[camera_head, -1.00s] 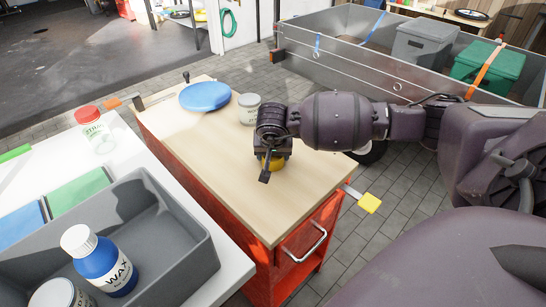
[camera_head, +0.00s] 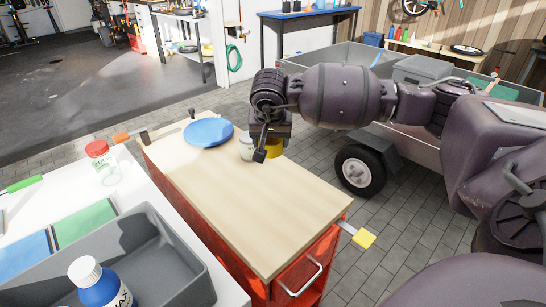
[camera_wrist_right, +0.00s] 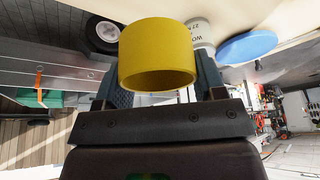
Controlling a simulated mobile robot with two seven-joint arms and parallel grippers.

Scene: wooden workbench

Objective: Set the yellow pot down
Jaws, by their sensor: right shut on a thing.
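The yellow pot (camera_head: 274,149) is held by my right gripper (camera_head: 262,150) near the far right edge of the wooden bench top (camera_head: 240,200). The gripper and wrist hide part of it in the head view. In the right wrist view, the yellow pot (camera_wrist_right: 157,50) sits between the two dark fingers of my right gripper (camera_wrist_right: 162,88), its round rim toward the camera. The pot appears to be off the bench top; its exact height is hard to tell. My left gripper is not in view.
A white tin (camera_head: 245,148) stands close by, partly hidden behind the gripper. A blue disc (camera_head: 208,132) lies farther left on the bench top. The near part of the bench top is clear. A grey tray (camera_head: 190,279) and a red-lidded jar (camera_head: 101,164) are on the white table.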

